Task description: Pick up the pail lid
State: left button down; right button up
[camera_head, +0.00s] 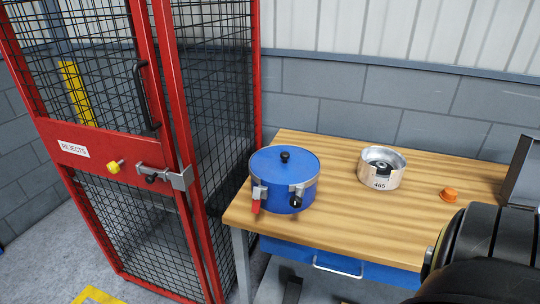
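The blue pail (284,199) stands upright on the wooden workbench (330,218), near its left end. Its round blue lid (264,161) sits on top with a black knob in the middle. A dark arm part, seemingly my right arm, fills the lower right corner, well right of the pail. Neither gripper's fingers can be made out.
A metal cup-like part marked 465 (382,170) and a small orange piece (448,195) stand right of the pail. A red mesh cage (164,70) with a latched door stands close on the left. Bare bench top lies between pail and metal part.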

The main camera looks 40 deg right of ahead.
aim_at(284, 165)
jog(key=z, duration=0.65)
jog(key=i, duration=0.8)
jog(key=z, duration=0.85)
